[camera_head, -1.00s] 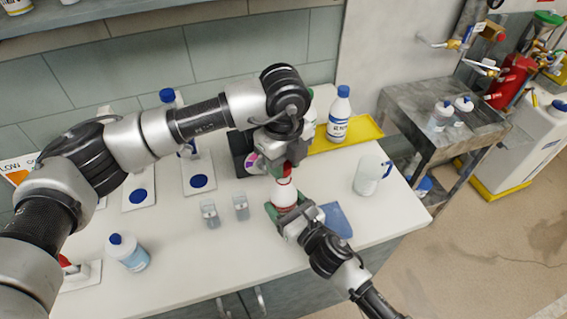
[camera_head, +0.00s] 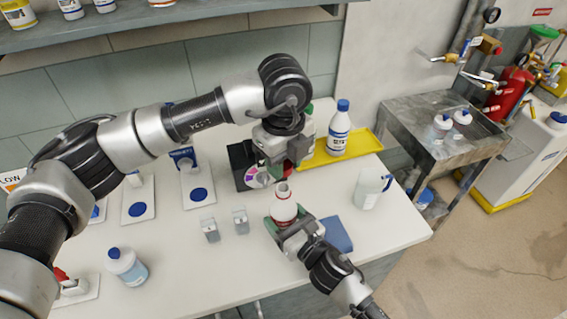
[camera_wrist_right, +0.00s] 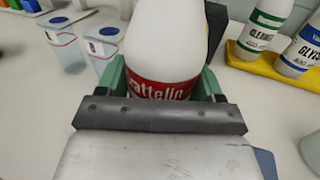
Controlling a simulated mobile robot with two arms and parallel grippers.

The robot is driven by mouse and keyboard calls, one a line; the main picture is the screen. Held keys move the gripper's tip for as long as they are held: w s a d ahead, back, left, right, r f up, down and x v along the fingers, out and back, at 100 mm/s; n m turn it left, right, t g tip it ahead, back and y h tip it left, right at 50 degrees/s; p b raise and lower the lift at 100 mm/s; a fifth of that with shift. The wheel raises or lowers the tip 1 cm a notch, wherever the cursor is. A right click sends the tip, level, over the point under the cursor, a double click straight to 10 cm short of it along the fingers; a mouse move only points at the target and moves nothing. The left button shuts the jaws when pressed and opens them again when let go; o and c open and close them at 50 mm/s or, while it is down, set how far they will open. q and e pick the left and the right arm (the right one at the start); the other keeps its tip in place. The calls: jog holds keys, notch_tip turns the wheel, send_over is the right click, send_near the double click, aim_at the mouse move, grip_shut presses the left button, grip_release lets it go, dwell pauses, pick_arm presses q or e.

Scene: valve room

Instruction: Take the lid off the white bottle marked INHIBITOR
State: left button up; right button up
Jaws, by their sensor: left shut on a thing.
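The white bottle (camera_head: 284,209) with a red band stands upright at the front of the bench, its pale neck bare at the top. In the right wrist view its red label (camera_wrist_right: 160,91) reads something like "attelin"; I cannot see the word INHIBITOR. My right gripper (camera_head: 284,222) is shut around the bottle's body, with a green finger on each side. My left gripper (camera_head: 287,163) is above and slightly behind the neck, shut on the red lid (camera_head: 287,169), which is mostly hidden between its fingers. The lid is apart from the bottle.
A yellow tray (camera_head: 362,141) with a blue-capped bottle (camera_head: 339,130) is at the back right. Two small clear containers (camera_head: 210,230) and a blue-capped bottle (camera_head: 128,266) are to the left.

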jog(key=o, duration=0.4)
jog(key=b+v, duration=0.3)
jog(key=v, duration=0.8)
jog(key=shift+f, duration=0.15)
jog(key=shift+s+d, duration=0.3)
jog(key=shift+s, duration=0.1)
pick_arm(q)
notch_tip(320, 180, down, 3)
jog(key=shift+f, duration=0.1)
